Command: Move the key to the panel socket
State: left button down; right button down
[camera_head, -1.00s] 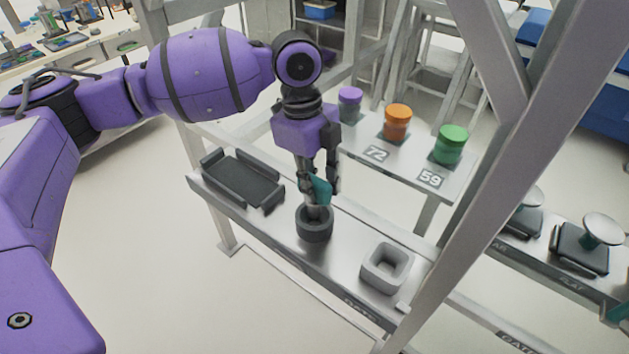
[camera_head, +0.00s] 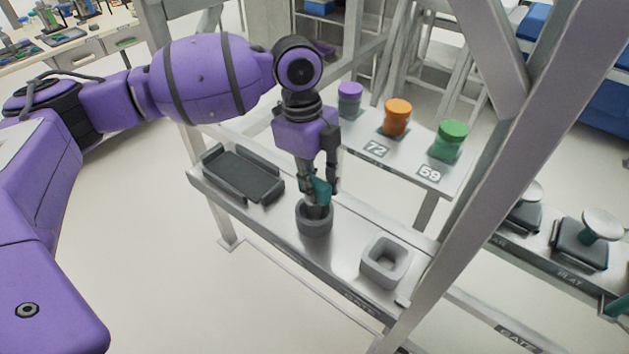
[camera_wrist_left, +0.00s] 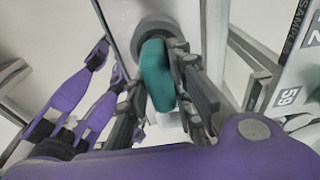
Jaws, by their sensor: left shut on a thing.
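The key shows as a teal grip (camera_head: 322,190) between the fingers of my left gripper (camera_head: 318,196), which is shut on it and points down. The key is upright, with its lower end at the opening of a round grey socket (camera_head: 314,222) on the metal shelf. How deep it sits is hidden by the fingers and rim. In the left wrist view, the teal key (camera_wrist_left: 156,76) lies between the fingers, with the grey round socket (camera_wrist_left: 153,27) beyond its end. A square grey socket (camera_head: 385,264) stands to the right. My right gripper is not in view.
A dark tray (camera_head: 243,176) lies on the shelf left of the round socket. Purple (camera_head: 350,98), orange (camera_head: 397,117) and green (camera_head: 449,140) lidded jars stand on a rear shelf. A slanted metal post (camera_head: 470,180) crosses the right side.

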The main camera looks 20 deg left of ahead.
pick_arm(q)
jog(key=shift+f, duration=0.1)
jog(key=shift+f, duration=0.75)
jog(key=shift+f, duration=0.45)
dwell(0.4)
jog(key=c, duration=1.5)
grip_release()
jog(key=shift+o, duration=0.2)
jog(key=o, duration=0.6)
jog(key=shift+c, duration=0.2)
